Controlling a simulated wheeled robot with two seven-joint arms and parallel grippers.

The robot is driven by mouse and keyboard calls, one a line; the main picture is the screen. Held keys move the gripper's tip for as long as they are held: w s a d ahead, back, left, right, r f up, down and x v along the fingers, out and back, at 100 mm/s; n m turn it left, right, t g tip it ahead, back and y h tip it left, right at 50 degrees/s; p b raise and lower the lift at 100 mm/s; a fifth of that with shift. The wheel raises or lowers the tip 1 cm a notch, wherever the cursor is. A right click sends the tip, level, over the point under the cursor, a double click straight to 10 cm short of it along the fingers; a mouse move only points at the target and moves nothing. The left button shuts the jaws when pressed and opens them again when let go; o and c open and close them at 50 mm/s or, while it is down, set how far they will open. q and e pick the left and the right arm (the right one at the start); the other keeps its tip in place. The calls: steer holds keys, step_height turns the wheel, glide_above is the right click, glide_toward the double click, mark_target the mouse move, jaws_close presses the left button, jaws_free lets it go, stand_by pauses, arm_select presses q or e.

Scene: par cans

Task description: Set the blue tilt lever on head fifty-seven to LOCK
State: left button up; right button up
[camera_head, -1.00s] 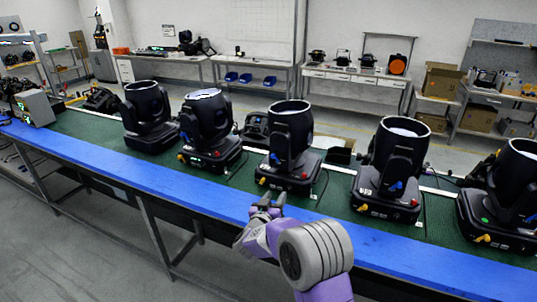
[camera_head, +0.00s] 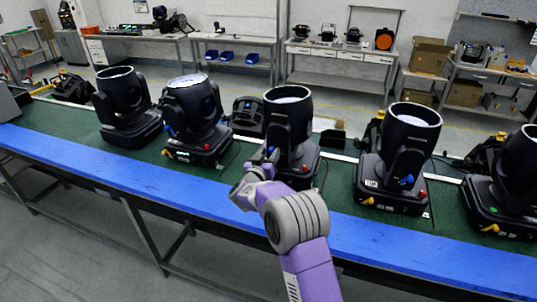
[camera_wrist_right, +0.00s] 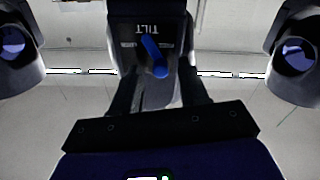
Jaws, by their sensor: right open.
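The middle moving head (camera_head: 288,130) stands upright on the green bench top, black with its round mouth facing up. My right gripper (camera_head: 265,159) is in front of its yoke and partly covers it. In the right wrist view, a blue tilt lever (camera_wrist_right: 154,56) lies slanted on a dark panel below an upside-down TILT label. The small words beside the lever are too blurred to read. My right gripper's dark open fingers (camera_wrist_right: 160,88) lie on either side below the lever, with nothing between them. I cannot read any head number. My left gripper is not in view.
Similar heads stand left (camera_head: 195,115) and right (camera_head: 400,155) of the middle one, with another at each end of the row. A blue front strip (camera_head: 120,172) edges the bench. Heads also show at both sides of the wrist view.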

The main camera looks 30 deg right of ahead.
steer(key=shift+w+d, duration=0.1)
steer(key=shift+w, duration=0.05)
jaws_close()
stand_by(0.4)
steer(key=m+b, duration=0.3)
steer(key=m, duration=0.1)
steer(key=s+d+m+b, duration=0.1)
steer(key=m+b, duration=0.3)
steer(key=s+d+m+b, duration=0.1)
steer(key=m+b, duration=0.2)
steer(key=m, duration=0.1)
steer(key=shift+s+f+b, duration=0.1)
steer(key=shift+s+b, duration=0.15)
steer(key=shift+b, duration=0.1)
stand_by(0.4)
jaws_free()
